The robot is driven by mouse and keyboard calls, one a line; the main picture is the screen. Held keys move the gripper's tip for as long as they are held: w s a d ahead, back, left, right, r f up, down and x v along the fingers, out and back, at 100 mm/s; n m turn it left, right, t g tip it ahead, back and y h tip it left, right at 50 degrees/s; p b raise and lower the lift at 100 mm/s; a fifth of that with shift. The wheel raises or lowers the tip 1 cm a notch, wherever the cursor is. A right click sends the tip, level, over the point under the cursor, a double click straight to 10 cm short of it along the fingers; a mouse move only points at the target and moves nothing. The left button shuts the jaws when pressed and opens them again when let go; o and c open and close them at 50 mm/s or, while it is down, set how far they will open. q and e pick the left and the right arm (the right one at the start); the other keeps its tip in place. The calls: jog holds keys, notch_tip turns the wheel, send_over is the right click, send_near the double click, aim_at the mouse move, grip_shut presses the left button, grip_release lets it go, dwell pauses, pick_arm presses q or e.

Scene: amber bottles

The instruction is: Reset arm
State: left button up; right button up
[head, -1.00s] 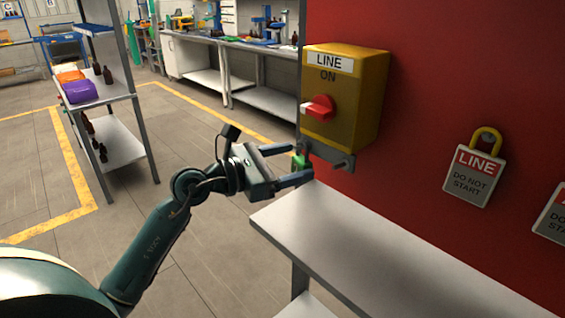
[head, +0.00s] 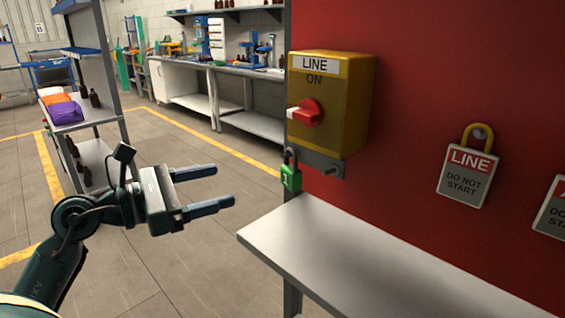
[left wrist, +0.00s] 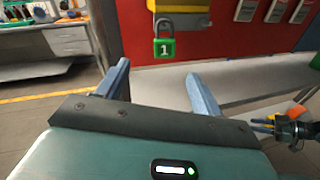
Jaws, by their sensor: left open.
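My left gripper (head: 226,187) is open and empty in the head view, left of the yellow switch box and apart from everything. Its two fingers also show in the left wrist view (left wrist: 158,76), with nothing between them. A green padlock (head: 291,178) hangs at the left end of the grey bracket (head: 322,165) under the box. In the left wrist view the padlock (left wrist: 164,47) bears a "1" and is beyond the fingers. What looks like my right gripper (left wrist: 264,126) is at the right edge of the left wrist view, too small to judge its jaws.
The yellow switch box (head: 330,105), marked LINE ON, has a red handle (head: 306,112) and sits on a red wall. A white shelf (head: 330,240) juts out below. LINE tags (head: 468,175) hang right. A bottle rack (head: 95,120) stands left; open floor lies between.

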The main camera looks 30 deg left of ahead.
pick_arm(q)
jog(key=shift+d, duration=0.1)
jog(key=s+d+f+m+y+p, duration=0.1)
jog(key=d+f+m+y+p, duration=0.15)
jog(key=f+m, duration=0.75)
jog(key=s+d+f+m+t+y+p, duration=0.1)
jog(key=d+f+m+y, duration=0.3)
jog(key=m, duration=1)
jog(key=s+d+f+m+y+p, duration=0.1)
jog(key=d+f+m, duration=0.1)
jog(key=f+m, duration=0.85)
jog(key=s+d+f+n+g+h+p, duration=0.1)
jog(key=s+d+f+n+g, duration=0.3)
jog(key=s+d+f, duration=0.3)
jog(key=shift+s+d+f+n+g, duration=0.4)
jog(key=shift+d+f, duration=0.15)
jog(key=shift+d, duration=0.45)
pick_arm(e)
jog(key=shift+s+d+r+h, duration=0.15)
jog(key=shift+d+r+h, duration=0.45)
jog(key=shift+d+r, duration=0.25)
jog(key=shift+r+g, duration=0.1)
jog(key=shift+g, duration=0.2)
jog(key=shift+s+a, duration=0.1)
jog(key=shift+s, duration=0.05)
